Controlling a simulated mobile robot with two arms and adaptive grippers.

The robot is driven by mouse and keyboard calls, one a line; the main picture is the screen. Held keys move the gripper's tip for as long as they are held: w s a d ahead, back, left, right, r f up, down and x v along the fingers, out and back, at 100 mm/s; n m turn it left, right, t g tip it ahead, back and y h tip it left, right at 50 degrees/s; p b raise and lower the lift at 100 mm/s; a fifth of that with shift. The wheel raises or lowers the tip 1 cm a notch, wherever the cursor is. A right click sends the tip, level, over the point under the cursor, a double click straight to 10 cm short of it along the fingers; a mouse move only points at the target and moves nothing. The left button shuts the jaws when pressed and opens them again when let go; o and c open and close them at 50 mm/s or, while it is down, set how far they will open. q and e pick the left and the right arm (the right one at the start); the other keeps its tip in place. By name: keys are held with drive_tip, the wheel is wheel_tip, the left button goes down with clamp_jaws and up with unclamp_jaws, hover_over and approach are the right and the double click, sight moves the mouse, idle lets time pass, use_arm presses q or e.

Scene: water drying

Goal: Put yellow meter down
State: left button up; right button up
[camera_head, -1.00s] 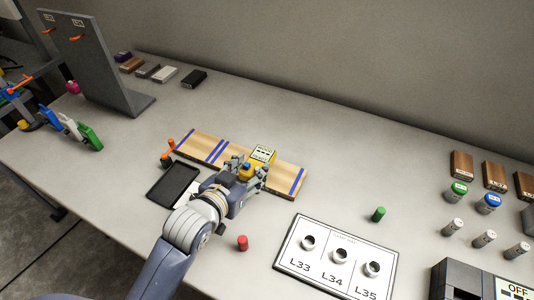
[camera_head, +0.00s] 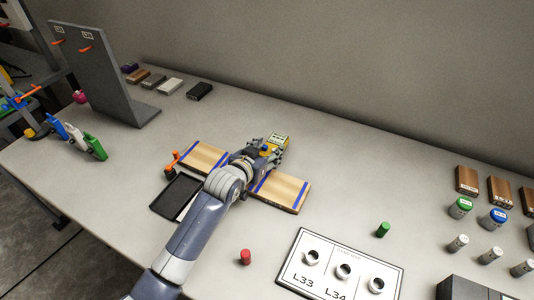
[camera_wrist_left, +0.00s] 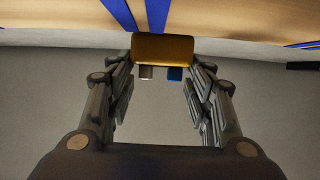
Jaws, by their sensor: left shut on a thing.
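The yellow meter (camera_head: 278,140) is at the far end of my left gripper (camera_head: 268,153). Its light face points up in the head view. In the left wrist view the meter (camera_wrist_left: 163,47) shows as a yellow block between the fingertips, with a blue and a greyish stub on it. My left gripper is shut on it. The arm covers the middle of the wooden board with blue stripes (camera_head: 285,189), and the meter is at or past the board's far edge. I cannot tell whether the meter touches the table. My right gripper is not in view.
A black tray (camera_head: 176,196) and an orange tool (camera_head: 172,163) are left of the board. A red cylinder (camera_head: 245,257), a green cylinder (camera_head: 383,229) and a white labelled panel (camera_head: 318,285) are nearer. The table (camera_head: 335,160) behind and right of the board is clear.

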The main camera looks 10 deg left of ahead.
use_arm(q)
drive_tip(key=shift+f, duration=0.55)
drive_tip(key=shift+f, duration=0.2)
drive_tip(key=o, duration=1.3)
drive_tip(key=shift+c, duration=0.2)
